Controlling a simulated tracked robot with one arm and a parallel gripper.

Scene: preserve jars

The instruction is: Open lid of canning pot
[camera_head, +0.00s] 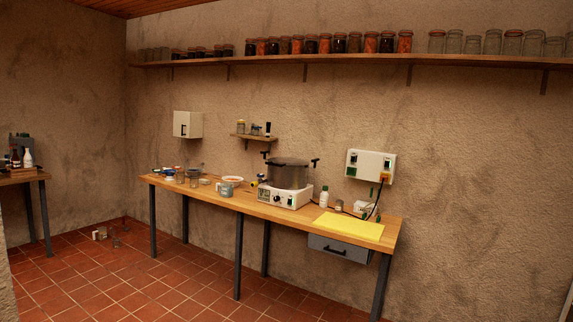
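The canning pot (287,174) is a dark metal pot with black handles at its sides. It sits on a white heating base (285,196) with a dial on the front, on the wooden workbench (262,209) against the wall. The top of the pot looks covered, but at this distance the lid's edge is hard to make out. My gripper is not in view.
The bench also holds a yellow mat (348,226), a white bottle (324,196), a mug (226,189) and small jars. A wall box (371,165) has a cable. A long jar shelf (350,60) runs above. The tiled floor (140,275) in front is mostly clear.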

